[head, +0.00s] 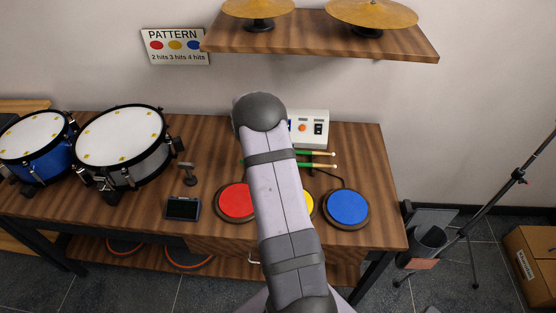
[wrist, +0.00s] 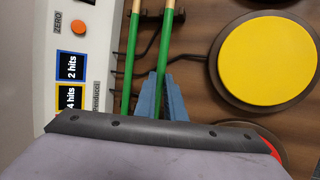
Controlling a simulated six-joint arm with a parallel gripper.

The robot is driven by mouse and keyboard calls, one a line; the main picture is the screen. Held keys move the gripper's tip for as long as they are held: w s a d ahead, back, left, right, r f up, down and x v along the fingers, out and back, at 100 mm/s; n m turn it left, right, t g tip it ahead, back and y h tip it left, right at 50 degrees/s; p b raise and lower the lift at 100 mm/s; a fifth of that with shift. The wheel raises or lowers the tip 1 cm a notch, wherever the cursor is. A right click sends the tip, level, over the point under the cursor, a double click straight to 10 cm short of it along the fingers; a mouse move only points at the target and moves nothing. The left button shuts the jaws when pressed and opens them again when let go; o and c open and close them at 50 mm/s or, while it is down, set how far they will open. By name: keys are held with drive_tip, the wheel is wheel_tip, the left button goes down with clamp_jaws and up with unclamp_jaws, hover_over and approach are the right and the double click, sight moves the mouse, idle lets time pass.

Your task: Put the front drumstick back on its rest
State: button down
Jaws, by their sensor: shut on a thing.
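Two drumsticks with green handles and pale wooden ends lie side by side. The front drumstick (wrist: 167,45) is the one nearer the pads; in the head view its pale end (head: 322,166) sticks out to the right of my arm. The rear drumstick (wrist: 130,60) lies parallel to it, also in the head view (head: 322,153). My gripper (wrist: 162,92) has its blue fingers shut on the front drumstick's green handle. My arm hides the gripper in the head view.
A white control box (head: 316,128) stands behind the sticks. Red (head: 234,200), yellow (wrist: 268,62) and blue (head: 347,207) pads lie in front. Drums (head: 122,150) stand at the left. A shelf (head: 320,38) with cymbals is above. A small dark screen (head: 182,208) lies at the front.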

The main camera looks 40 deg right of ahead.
drive_tip(key=shift+f, duration=0.35)
drive_tip(key=c, duration=1.8)
unclamp_jaws()
drive_tip(key=shift+o, duration=0.2)
drive_tip(key=b+v, duration=0.1)
drive_tip(key=v, duration=0.6)
drive_tip(key=shift+r, duration=0.15)
